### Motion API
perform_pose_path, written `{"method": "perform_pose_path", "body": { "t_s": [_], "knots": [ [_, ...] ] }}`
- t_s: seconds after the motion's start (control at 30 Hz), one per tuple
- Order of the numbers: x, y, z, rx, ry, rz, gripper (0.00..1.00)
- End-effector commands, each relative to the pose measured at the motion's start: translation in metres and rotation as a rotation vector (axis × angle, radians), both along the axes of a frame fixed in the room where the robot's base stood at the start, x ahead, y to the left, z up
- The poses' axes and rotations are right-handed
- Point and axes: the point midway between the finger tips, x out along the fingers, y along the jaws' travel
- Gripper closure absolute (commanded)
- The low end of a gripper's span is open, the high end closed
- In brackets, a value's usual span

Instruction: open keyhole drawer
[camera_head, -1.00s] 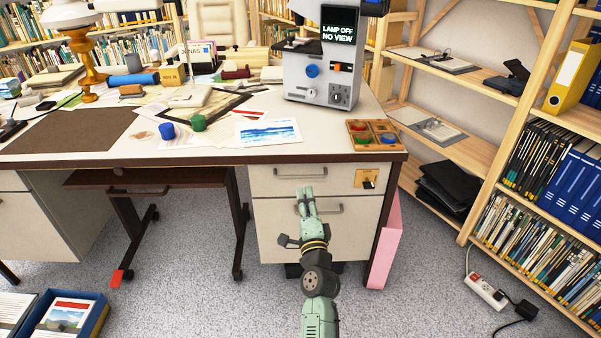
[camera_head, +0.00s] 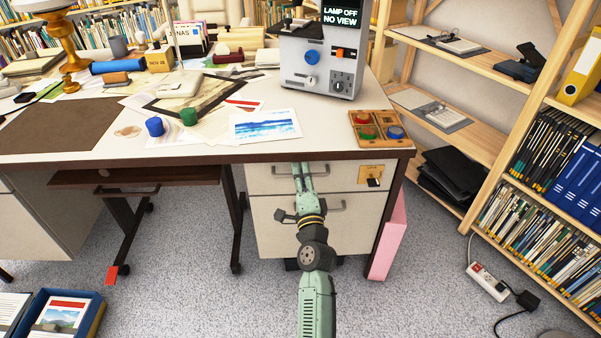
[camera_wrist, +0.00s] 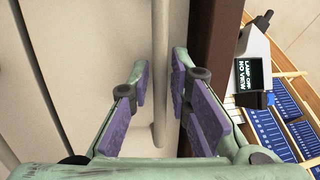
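The keyhole drawer (camera_head: 263,180) is the upper cream drawer under the desk top. It looks shut. A brass plate (camera_head: 371,170) with a dark key or knob is at its right end. Its bar handle (camera_head: 320,174) is partly hidden by my gripper (camera_head: 302,168) in the head view. In the wrist view the handle (camera_wrist: 160,75) runs between the two purple-padded fingers of my gripper (camera_wrist: 162,75). The fingers are apart, one on each side of the handle, with narrow gaps. Whether either pad touches it is hard to tell.
The dark desk edge (camera_head: 240,154) runs just above the drawer, close beside one finger in the wrist view. A lower drawer (camera_head: 275,235) with its own handle is below. A pink panel (camera_head: 389,240) stands at right.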

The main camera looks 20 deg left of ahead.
Motion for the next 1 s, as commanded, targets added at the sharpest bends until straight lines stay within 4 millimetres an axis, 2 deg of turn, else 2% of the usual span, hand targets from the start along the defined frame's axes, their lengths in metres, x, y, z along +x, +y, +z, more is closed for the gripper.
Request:
{"method": "perform_pose_path", "body": {
  "t_s": [0.3, 1.0],
  "knots": [
    [0.0000, 0.0001, 0.0001, 0.000, 0.000, 0.000, 1.00],
    [0.0003, 0.0003, 0.0006, 0.000, -0.001, 0.000, 1.00]
  ]
}}
